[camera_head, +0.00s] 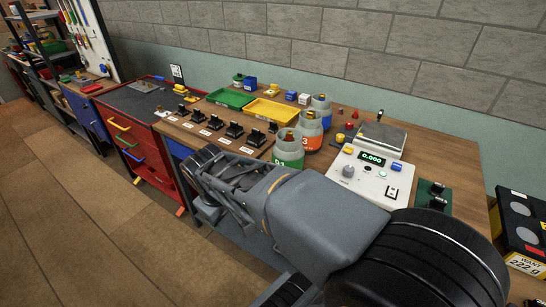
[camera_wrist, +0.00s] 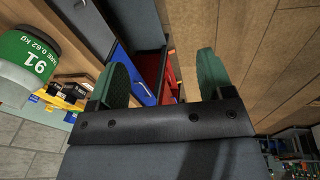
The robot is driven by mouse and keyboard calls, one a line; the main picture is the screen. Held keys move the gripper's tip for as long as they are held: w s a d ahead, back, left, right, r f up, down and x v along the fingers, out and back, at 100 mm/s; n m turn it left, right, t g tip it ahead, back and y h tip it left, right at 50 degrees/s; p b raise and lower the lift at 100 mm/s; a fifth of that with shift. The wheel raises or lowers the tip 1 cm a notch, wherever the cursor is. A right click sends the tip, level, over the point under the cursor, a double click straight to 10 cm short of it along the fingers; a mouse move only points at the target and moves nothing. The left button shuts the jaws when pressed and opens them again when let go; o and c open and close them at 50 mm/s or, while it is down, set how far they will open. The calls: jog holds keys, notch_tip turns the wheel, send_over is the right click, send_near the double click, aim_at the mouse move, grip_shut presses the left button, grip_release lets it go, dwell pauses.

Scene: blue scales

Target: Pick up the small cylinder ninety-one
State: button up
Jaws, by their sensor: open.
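The small cylinder ninety-one (camera_head: 289,152) is a grey canister with a green label. It stands upright near the front edge of the workbench in the head view, partly hidden by my arm. In the wrist view the cylinder (camera_wrist: 28,62) shows at the left edge, cut off, with "91" readable on its label. My gripper (camera_wrist: 163,78) has its two green pads wide apart, with nothing between them. It is beside the cylinder, not around it. In the head view my gripper (camera_head: 205,175) is just left of the cylinder, off the bench's front edge.
An orange-labelled canister (camera_head: 310,132) and a blue-labelled one (camera_head: 321,108) stand behind it. A scale console (camera_head: 367,172) is to the right. Green (camera_head: 230,97) and yellow (camera_head: 270,110) trays lie behind several black switches (camera_head: 233,131). A red drawer cabinet (camera_head: 145,150) stands left.

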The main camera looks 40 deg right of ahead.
jog(key=o, duration=0.5)
jog(key=w+d+n+g+h, duration=0.2)
jog(key=d, duration=0.1)
jog(key=w+d+r+n+g+h+p, duration=0.1)
jog(key=w+d+g+h, duration=0.1)
jog(key=w+d, duration=0.1)
jog(key=w+d+r+n+g+h+p, duration=0.1)
jog(key=w+d+n+g+h, duration=0.1)
jog(key=d, duration=0.3)
jog(key=shift+w+d+r+n+h, duration=0.1)
jog(key=shift+w+d+n+h, duration=0.15)
jog(key=shift+w, duration=0.5)
jog(key=shift+c, duration=0.2)
jog(key=n+g+h+p, duration=0.3)
jog(key=n+g+h, duration=0.15)
jog(key=h, duration=0.25)
send_near(287, 139)
jog(key=p+x, duration=0.1)
jog(key=x, duration=0.3)
jog(key=shift+d, duration=0.4)
jog(key=p+x, duration=0.1)
jog(key=x, duration=0.1)
jog(key=p+x, duration=0.1)
jog(key=x, duration=0.1)
jog(key=shift+d+r, duration=0.15)
jog(key=shift+r, duration=0.05)
jog(key=shift+s+d+f, duration=0.1)
jog(key=shift+s+d, duration=0.15)
jog(key=shift+d, duration=0.25)
